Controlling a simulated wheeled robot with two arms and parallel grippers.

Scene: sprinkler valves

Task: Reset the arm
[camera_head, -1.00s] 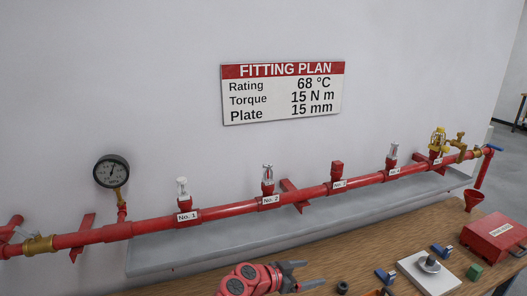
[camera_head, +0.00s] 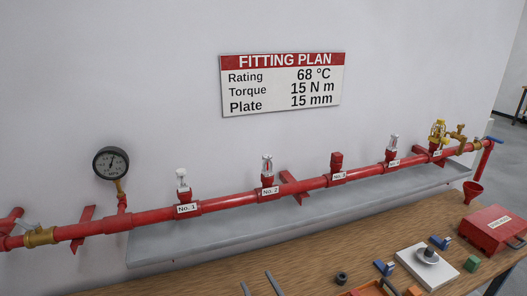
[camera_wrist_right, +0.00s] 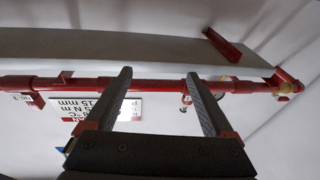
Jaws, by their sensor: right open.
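My right gripper (camera_head: 256,279) shows at the bottom edge of the head view, only its two grey fingers, apart and empty. The rest of that arm is below the frame. In the right wrist view the gripper (camera_wrist_right: 159,75) is open with nothing between its fingers, and the red pipe (camera_wrist_right: 160,85) crosses behind them, upside down. My left gripper is in neither view.
The red pipe (camera_head: 225,201) runs along the wall with several labelled sprinkler fittings and a gauge (camera_head: 111,163). A grey ledge (camera_head: 200,242) lies below it. The wooden bench (camera_head: 310,263) holds a white plate (camera_head: 442,279), a red box (camera_head: 493,231) and small parts at right.

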